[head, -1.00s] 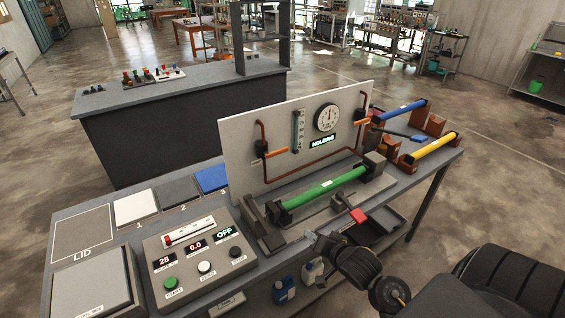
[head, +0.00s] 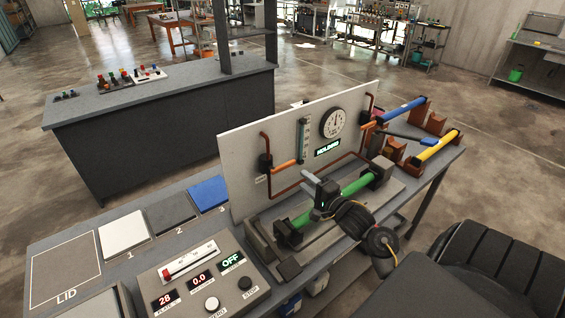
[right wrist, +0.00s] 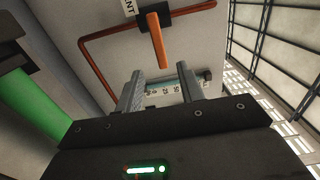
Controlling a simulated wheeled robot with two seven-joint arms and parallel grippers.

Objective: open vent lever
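The vent lever (head: 285,165) is the orange handle on the left of the upright white panel (head: 240,160). It points sideways from its dark valve body toward the flow tube. In the right wrist view the lever (right wrist: 156,42) lies ahead of the fingers, beside a label cut to "NT". My right gripper (head: 312,178) is above the green cylinder, to the right of the lever and close to the panel. The right wrist view shows its two fingers (right wrist: 160,88) apart with nothing between them; the lever's end appears just beyond the gap. My left gripper is out of view.
The flow tube (head: 304,138), round gauge (head: 332,122) and lit "HOLDING" sign (head: 327,147) are on the panel. The green cylinder (head: 358,185) lies in front, below my right gripper. The control box (head: 185,275) is at the front left. Another orange lever (head: 371,123) is at the panel's right.

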